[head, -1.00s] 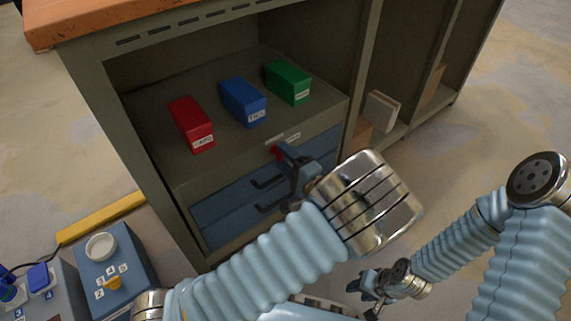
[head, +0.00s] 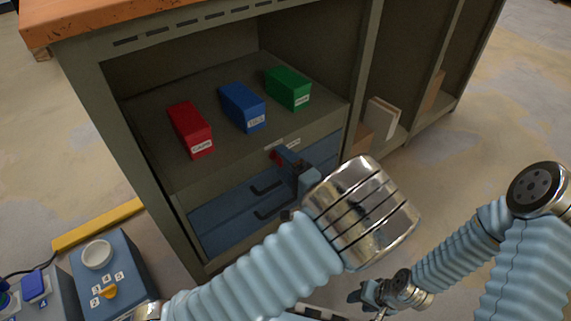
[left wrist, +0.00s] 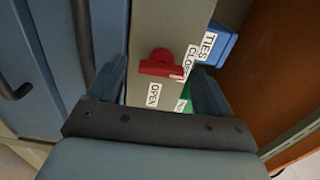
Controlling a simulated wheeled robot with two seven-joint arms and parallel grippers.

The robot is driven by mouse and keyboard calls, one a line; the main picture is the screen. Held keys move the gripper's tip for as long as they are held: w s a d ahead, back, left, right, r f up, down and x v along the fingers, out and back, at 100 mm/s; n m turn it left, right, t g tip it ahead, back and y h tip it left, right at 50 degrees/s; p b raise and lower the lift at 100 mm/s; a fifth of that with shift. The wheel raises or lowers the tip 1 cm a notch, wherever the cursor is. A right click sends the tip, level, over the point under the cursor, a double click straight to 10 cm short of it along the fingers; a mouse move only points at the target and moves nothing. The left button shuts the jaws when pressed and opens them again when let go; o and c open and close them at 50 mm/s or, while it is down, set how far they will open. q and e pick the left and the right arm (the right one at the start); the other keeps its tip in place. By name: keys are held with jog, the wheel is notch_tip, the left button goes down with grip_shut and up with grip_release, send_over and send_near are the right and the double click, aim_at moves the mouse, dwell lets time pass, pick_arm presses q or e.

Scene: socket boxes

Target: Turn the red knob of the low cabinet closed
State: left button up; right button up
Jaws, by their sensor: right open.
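The low cabinet (head: 88,100) has a red knob (head: 275,157) on the strip above its blue drawers. In the left wrist view the red knob (left wrist: 161,64) is on the panel between an OPEN label (left wrist: 153,95) and a CLOSED label, which is partly hidden. My left gripper (head: 285,155) is at the knob and covers part of it in the head view. In the left wrist view its fingers stand apart on either side of the knob, with gaps visible. My right gripper (head: 365,292) is open and empty at the lower right, away from the cabinet.
Red (head: 190,131), blue (head: 242,107) and green (head: 288,88) boxes stand on the shelf above the knob. Drawers with dark handles (head: 267,188) lie below it. A blue control box (head: 125,265) is at the lower left. Floor is clear at right.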

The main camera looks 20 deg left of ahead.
pick_arm(q)
jog(key=p+v, duration=0.1)
jog(key=v, duration=1.2)
jog(key=shift+s+d, duration=0.25)
jog(key=shift+d, duration=0.05)
jog(key=shift+r, duration=0.15)
